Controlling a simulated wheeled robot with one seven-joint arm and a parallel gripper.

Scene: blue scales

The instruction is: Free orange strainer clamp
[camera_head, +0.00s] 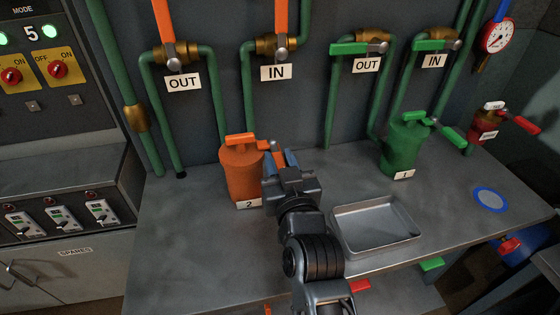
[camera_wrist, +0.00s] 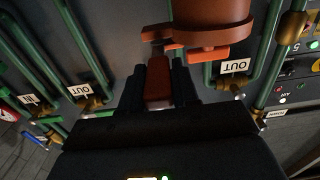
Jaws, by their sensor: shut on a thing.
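The orange strainer (camera_head: 241,172) stands on the workbench, marked 2, with an orange handle on its lid. Its orange clamp lever (camera_head: 291,159) sticks out at its right side near the top. My gripper (camera_head: 283,163) is at that right side, shut on the clamp lever. In the wrist view the clamp lever (camera_wrist: 158,85) lies between the two dark fingers of my gripper (camera_wrist: 160,82), and the strainer body (camera_wrist: 210,25) is just beyond. The fingers partly hide the lever.
A blue-rimmed disc (camera_head: 490,199) lies on the workbench (camera_head: 180,245). Pipes with OUT and IN valves (camera_head: 176,55) run up the back wall.

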